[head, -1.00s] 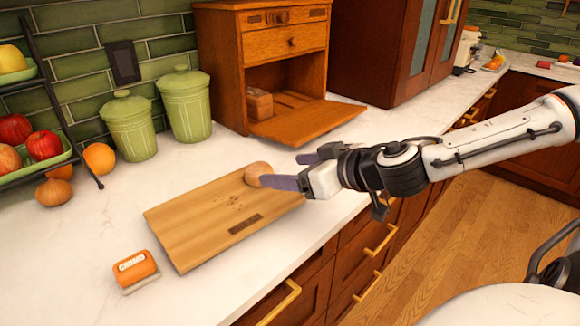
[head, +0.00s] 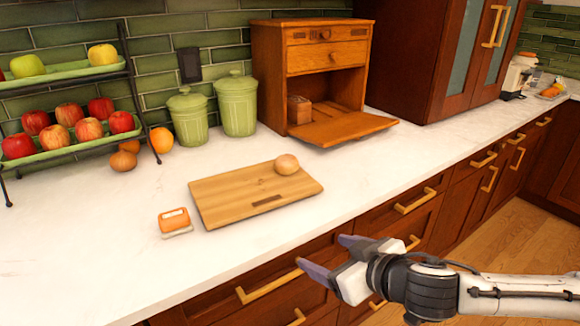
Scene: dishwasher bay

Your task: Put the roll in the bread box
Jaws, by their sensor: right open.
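The roll (head: 287,164), round and light brown, rests on the far right part of the wooden cutting board (head: 225,200). The bread box (head: 268,75) is a wooden cabinet at the back of the counter. Its lower door (head: 345,127) is folded down open, and a small brown block-like item (head: 299,109) sits inside at the left. My right gripper (head: 326,255) is open and empty, in front of the counter's front edge, below and apart from the roll. My left gripper is not in view.
Two green canisters (head: 237,104) stand left of the bread box. A tiered fruit rack (head: 85,142) is at the left. The counter between the board and the bread box is clear.

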